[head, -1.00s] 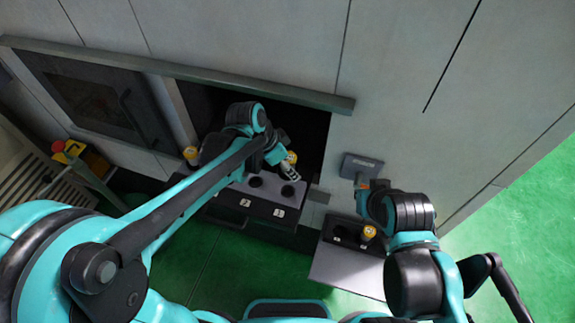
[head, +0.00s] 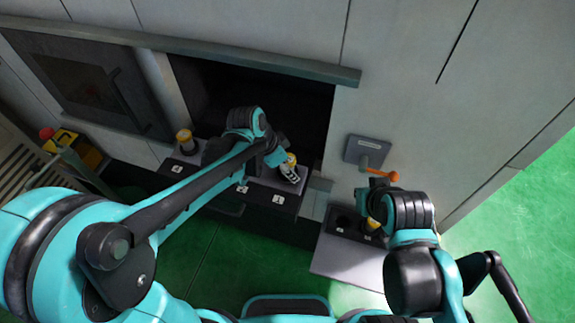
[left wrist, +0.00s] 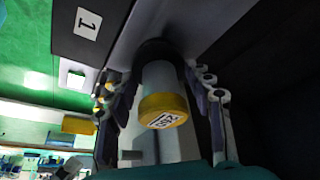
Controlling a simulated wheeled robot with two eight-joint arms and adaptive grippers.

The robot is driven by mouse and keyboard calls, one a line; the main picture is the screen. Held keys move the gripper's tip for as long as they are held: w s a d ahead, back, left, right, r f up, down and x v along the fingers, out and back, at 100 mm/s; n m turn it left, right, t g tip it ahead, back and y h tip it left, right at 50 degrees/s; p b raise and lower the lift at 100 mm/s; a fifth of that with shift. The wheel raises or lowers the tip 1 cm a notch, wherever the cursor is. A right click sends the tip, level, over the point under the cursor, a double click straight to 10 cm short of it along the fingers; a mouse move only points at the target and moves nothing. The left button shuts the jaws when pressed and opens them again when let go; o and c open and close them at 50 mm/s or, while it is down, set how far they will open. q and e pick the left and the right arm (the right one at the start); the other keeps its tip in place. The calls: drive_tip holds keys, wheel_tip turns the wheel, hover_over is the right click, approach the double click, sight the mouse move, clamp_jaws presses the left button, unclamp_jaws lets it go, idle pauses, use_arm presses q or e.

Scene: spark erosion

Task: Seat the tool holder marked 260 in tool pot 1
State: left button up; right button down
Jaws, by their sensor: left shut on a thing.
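The tool holder (left wrist: 162,95), a grey cylinder with a yellow cap, is between the fingers of my left gripper (left wrist: 160,98). In the head view the holder's yellow cap (head: 291,158) shows at my left gripper (head: 288,172), over tool pot 1's place behind label 1 (head: 277,198). My right gripper (head: 368,195) is by the wall lever; its fingers are unclear.
Another yellow-capped holder (head: 184,140) stands at the rack's left. A side shelf (head: 345,262) carries a yellow-capped holder (head: 373,225), partly hidden by my right arm. An orange-handled lever (head: 382,174) sticks out from a grey wall plate (head: 367,152). A dark opening lies behind the rack.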

use_arm(q)
drive_tip(key=shift+f, duration=0.3)
drive_tip(key=shift+f+b, duration=0.4)
drive_tip(key=shift+b, duration=0.1)
drive_tip(key=o, duration=1.6)
drive_tip(key=p+v, duration=0.2)
drive_tip(key=v, duration=0.4)
drive_tip(key=d+p+v, duration=0.1)
drive_tip(key=p+v, duration=0.1)
drive_tip(key=v, duration=0.4)
drive_tip(key=w+d+r+p+v, duration=0.1)
drive_tip(key=p+v, duration=0.1)
drive_tip(key=v, duration=0.4)
drive_tip(key=shift+r, duration=0.3)
